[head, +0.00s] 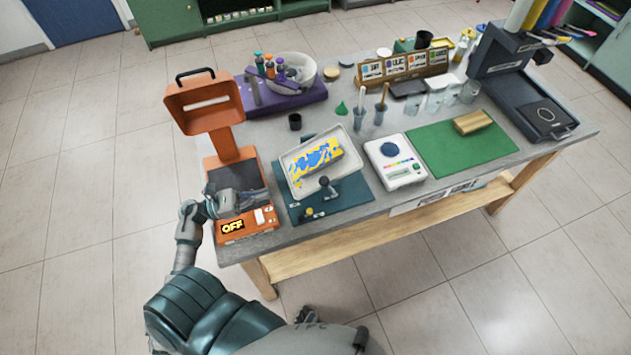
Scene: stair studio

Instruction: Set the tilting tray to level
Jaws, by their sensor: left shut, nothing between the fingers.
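The tilting tray (293,179) is pale, with a blue and yellow patterned patch (315,160) in it. It sits on a dark teal base (349,197) near the front of the bench. The tray looks tilted, its face turned toward me. A dark knob (324,181) stands at its front edge, and a smaller lever with a yellowish part (309,212) is on the base. My left gripper (244,200) is shut and empty. It is over the front of the orange device, left of the tray and apart from it.
The orange device (233,153) has its lid raised and an "OFF" label (232,227). A white scale (394,175) and a green mat (460,154) lie right of the tray. Bottles and a bowl (299,66) stand behind. Floor is clear before the bench.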

